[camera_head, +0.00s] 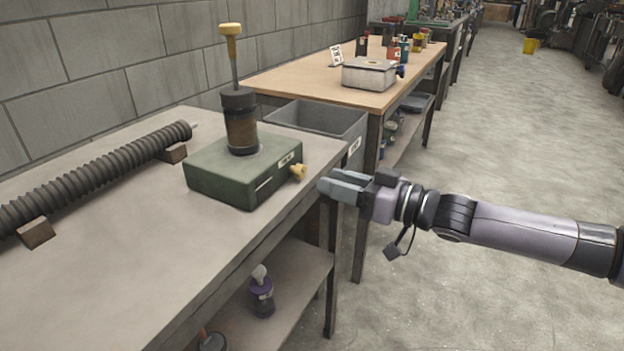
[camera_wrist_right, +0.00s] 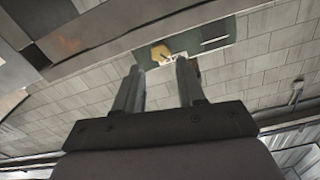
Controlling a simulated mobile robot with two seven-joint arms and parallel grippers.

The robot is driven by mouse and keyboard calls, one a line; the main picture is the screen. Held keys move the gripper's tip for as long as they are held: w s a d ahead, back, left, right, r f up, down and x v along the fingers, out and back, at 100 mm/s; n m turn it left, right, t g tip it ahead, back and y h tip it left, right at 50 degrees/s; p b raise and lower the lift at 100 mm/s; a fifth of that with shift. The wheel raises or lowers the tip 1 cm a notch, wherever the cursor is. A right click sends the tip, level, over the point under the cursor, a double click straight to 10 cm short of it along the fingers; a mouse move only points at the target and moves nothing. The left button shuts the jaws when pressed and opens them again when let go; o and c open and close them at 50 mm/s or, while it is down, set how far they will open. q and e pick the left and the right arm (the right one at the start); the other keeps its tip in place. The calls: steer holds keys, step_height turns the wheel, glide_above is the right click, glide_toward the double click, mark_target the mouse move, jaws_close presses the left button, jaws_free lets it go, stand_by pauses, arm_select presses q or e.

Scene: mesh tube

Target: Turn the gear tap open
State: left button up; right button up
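A dark green box (camera_head: 235,175) stands on the near workbench, with a brown and black cylinder (camera_head: 241,130) and a yellow-topped rod (camera_head: 231,45) rising from it. A small yellow tap (camera_head: 299,172) sticks out of its right side. My right gripper (camera_head: 336,187) is just right of the tap, a short gap away, past the bench edge. In the right wrist view its fingers (camera_wrist_right: 158,68) are apart with nothing between them, and the yellow tap (camera_wrist_right: 160,52) shows just beyond the fingertips, in front of the green box (camera_wrist_right: 205,38). My left gripper is not in view.
A ribbed hose (camera_head: 100,170) lies on small brown blocks at the left of the near bench (camera_head: 130,270). A grey bin (camera_head: 320,118) is behind the green box. A second wooden bench (camera_head: 300,80) holds a metal box (camera_head: 369,74). The floor at right is open.

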mark_target(304, 173)
steer(key=b+x, duration=0.1)
steer(key=x, duration=0.3)
steer(key=shift+w+a+f, duration=0.1)
steer(key=shift+a, duration=0.05)
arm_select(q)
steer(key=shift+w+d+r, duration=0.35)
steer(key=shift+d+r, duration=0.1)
arm_select(e)
steer(key=shift+w+a, duration=0.2)
steer(key=shift+a, duration=0.1)
jaws_close()
steer(key=shift+r+n+p, duration=0.25)
steer(key=shift+n+p, duration=0.05)
steer(key=shift+p, duration=0.45)
steer(key=shift+n+p, duration=0.4)
steer(key=shift+p, duration=0.05)
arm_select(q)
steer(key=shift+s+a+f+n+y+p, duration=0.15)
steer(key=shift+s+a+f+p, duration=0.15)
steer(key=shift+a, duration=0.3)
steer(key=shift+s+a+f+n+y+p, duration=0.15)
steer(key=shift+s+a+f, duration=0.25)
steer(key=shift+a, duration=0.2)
arm_select(e)
steer(key=shift+f+n, duration=0.2)
steer(key=shift+n, duration=0.5)
